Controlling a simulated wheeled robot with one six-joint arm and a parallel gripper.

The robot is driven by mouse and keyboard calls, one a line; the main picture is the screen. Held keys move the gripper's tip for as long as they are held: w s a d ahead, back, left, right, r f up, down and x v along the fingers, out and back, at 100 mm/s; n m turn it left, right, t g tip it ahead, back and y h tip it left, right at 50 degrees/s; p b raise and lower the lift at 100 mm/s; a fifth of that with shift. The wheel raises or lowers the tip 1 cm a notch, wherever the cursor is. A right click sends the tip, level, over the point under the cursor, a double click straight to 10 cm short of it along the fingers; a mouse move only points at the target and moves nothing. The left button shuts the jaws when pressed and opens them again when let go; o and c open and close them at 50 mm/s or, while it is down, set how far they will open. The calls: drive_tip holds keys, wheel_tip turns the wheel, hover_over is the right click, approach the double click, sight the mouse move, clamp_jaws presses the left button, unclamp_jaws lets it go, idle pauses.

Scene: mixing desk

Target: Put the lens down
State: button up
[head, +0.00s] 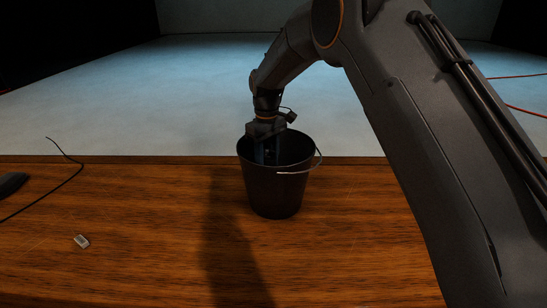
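My gripper (267,152) reaches down into a dark bucket (275,192) that stands upright on the wooden desk (130,270). The fingertips are inside the bucket, below its rim, and lost in shadow. I cannot tell whether the fingers are open or shut, or whether they hold anything. No lens can be made out in this view; the inside of the bucket is mostly hidden by its front wall.
The bucket's wire handle (298,172) hangs at its right front. A small pale block (81,241) lies at the left front of the desk. A black cable (66,180) and a dark object (12,184) are at the left edge. The desk's middle front is clear.

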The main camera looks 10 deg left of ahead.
sight(267, 152)
wheel_tip(267, 152, down, 9)
drive_tip(key=p, duration=0.2)
drive_tip(key=shift+f+p, duration=0.1)
drive_tip(key=shift+p, duration=0.25)
drive_tip(key=shift+f, duration=0.15)
drive_tip(key=o, duration=1.3)
wheel_tip(267, 152, up, 12)
drive_tip(key=b, duration=0.3)
drive_tip(key=shift+b, duration=0.4)
drive_tip(key=shift+r, duration=0.25)
